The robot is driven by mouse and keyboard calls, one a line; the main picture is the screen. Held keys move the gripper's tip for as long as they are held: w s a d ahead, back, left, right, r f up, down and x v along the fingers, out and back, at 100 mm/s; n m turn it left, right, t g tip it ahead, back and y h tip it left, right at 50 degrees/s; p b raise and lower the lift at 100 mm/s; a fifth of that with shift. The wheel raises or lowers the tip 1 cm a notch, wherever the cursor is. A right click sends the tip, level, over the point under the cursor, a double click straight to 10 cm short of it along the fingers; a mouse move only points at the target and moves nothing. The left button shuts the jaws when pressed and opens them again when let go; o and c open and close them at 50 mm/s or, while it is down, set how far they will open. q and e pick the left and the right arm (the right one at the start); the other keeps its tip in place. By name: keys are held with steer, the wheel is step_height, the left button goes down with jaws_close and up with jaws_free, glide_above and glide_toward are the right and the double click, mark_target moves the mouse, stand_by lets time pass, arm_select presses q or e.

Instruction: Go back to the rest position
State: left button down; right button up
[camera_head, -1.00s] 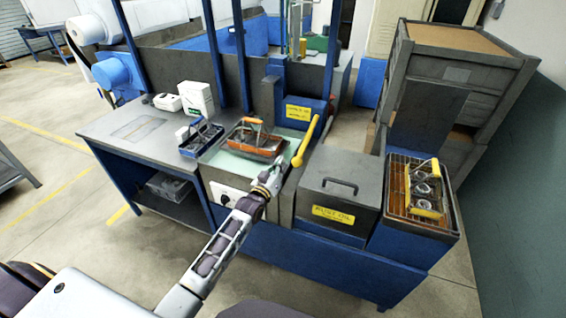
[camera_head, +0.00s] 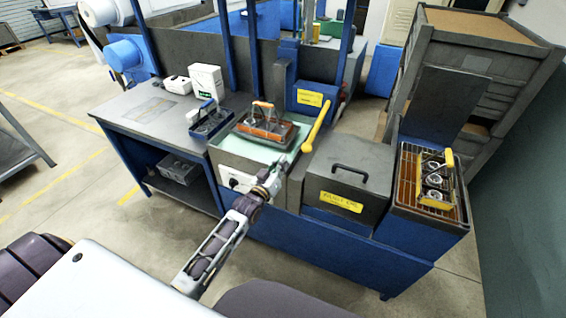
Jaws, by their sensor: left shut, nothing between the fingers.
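My left gripper (camera_head: 284,166) is shut and empty at the end of my left arm, which reaches up from the bottom of the picture. It hangs in front of the bench, below the orange tray (camera_head: 289,138) and beside the lower end of the yellow lever (camera_head: 317,125). From this angle I cannot tell its exact distance from the bench top. My right gripper is not in view.
The grey lidded box (camera_head: 350,172) stands right of my left gripper. Further right, a yellow-handled holder (camera_head: 434,184) sits on a wire rack (camera_head: 408,185). A blue tray (camera_head: 199,134) and a white box (camera_head: 206,80) are on the left. Floor is clear at left.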

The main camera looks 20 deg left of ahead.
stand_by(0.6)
arm_select(q)
steer(key=s+a+f+m+g+y, duration=0.1)
steer(key=s+f+g, duration=0.3)
steer(key=f, duration=0.9)
steer(key=s+a+f+m+g, duration=0.2)
steer(key=s+f, duration=0.4)
steer(key=f, duration=0.7)
steer(key=s+a+f+m+g+y, duration=0.1)
steer(key=s+f+g, duration=0.3)
steer(key=f, duration=0.9)
steer(key=s+f+g, duration=0.2)
steer(key=s+f, duration=0.6)
steer(key=s, duration=0.3)
steer(key=s+f+g, duration=0.2)
steer(key=s+f, duration=0.6)
steer(key=s, duration=0.3)
steer(key=s+d+f+g, duration=0.1)
steer(key=s+f, duration=0.1)
steer(key=s, duration=0.7)
steer(key=s+d+f+g, duration=0.2)
steer(key=s+f, duration=0.1)
steer(key=s, duration=0.7)
steer(key=shift+s+m, duration=0.15)
steer(key=shift+m, duration=0.15)
steer(key=shift+d, duration=0.15)
